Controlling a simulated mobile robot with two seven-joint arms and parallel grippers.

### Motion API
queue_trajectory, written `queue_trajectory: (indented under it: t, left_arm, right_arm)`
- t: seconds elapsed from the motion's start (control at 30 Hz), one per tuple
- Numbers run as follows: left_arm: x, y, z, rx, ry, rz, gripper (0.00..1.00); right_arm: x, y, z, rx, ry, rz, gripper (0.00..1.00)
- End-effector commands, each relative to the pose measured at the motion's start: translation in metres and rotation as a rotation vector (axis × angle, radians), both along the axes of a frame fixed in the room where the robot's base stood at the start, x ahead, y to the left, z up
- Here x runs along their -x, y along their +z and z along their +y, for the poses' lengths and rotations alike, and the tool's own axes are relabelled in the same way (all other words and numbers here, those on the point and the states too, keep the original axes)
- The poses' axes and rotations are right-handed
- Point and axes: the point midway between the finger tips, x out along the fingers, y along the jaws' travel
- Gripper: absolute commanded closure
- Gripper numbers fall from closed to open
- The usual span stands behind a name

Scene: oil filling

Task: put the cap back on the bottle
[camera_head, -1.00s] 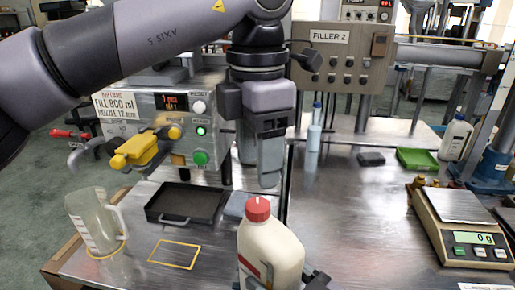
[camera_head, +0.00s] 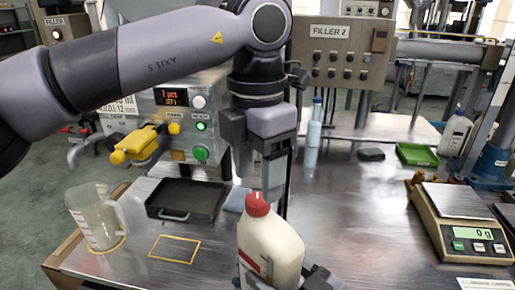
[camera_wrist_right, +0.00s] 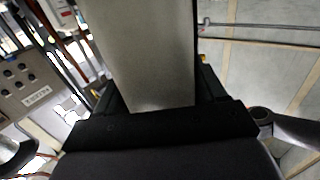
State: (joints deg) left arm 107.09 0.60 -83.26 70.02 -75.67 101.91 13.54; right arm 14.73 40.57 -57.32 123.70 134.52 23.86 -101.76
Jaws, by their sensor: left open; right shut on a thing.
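The white bottle (camera_head: 268,248) stands upright at the front middle of the head view, with the red cap (camera_head: 258,204) sitting on its mouth; I cannot tell whether the cap is tight. My right gripper (camera_head: 292,283) is shut on the bottle low down, mostly hidden by it and the picture's lower edge. In the right wrist view a pale surface of the bottle (camera_wrist_right: 145,55) rises between the dark fingers. My left gripper (camera_head: 273,198) is open and points down, its fingertips right behind and beside the cap. I cannot tell whether they touch it.
A clear jug (camera_head: 95,218) stands at left, near a black tray (camera_head: 187,200) and a yellow outlined square (camera_head: 174,249). The filler with a yellow nozzle part (camera_head: 138,143) is behind. A scale (camera_head: 462,232) and a green tray (camera_head: 417,154) are at right.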

Motion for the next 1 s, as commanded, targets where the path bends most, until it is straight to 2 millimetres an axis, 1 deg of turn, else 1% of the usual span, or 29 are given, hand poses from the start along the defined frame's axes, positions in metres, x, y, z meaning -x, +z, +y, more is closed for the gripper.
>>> queue_trajectory:
  t: [0.03,0.1,0.3,0.63,0.67,0.7,0.77,0.8,0.83,1.0]
  left_arm:
    - [0.001,-0.009,0.0,-0.002,-0.001,0.002,0.4]
    - [0.001,-0.019,0.0,-0.001,-0.002,0.003,0.4]
    - [0.0,-0.036,0.0,0.0,0.0,0.001,0.4]
    - [0.0,-0.039,0.0,0.0,0.0,0.0,0.4]
    - [0.0,-0.039,0.0,0.0,0.0,0.0,0.46]
    - [0.0,-0.039,0.0,0.0,0.0,0.0,0.59]
    - [0.0,-0.039,0.0,0.0,0.0,0.0,0.79]
    - [0.0,-0.039,0.0,0.0,0.0,0.0,0.92]
    - [0.0,-0.039,0.0,0.0,0.0,0.0,0.98]
    - [0.0,-0.038,0.0,0.0,-0.002,0.0,0.99]
  right_arm:
    - [0.0,0.003,0.0,-0.003,0.001,-0.007,1.0]
    - [0.0,0.003,0.0,-0.003,0.001,-0.007,1.0]
    - [0.0,0.003,0.0,-0.003,0.001,-0.007,1.0]
    - [0.0,0.003,0.0,-0.003,0.001,-0.007,1.0]
    - [0.0,0.003,0.0,-0.003,0.001,-0.007,1.0]
    - [0.0,0.003,0.0,-0.003,0.001,-0.007,1.0]
    - [0.0,0.003,0.0,-0.003,0.001,-0.007,1.0]
    - [0.0,0.003,0.0,-0.003,0.001,-0.007,1.0]
    - [0.0,0.003,0.0,-0.003,0.001,-0.007,1.0]
    - [0.0,0.003,0.0,-0.003,0.001,-0.007,1.0]
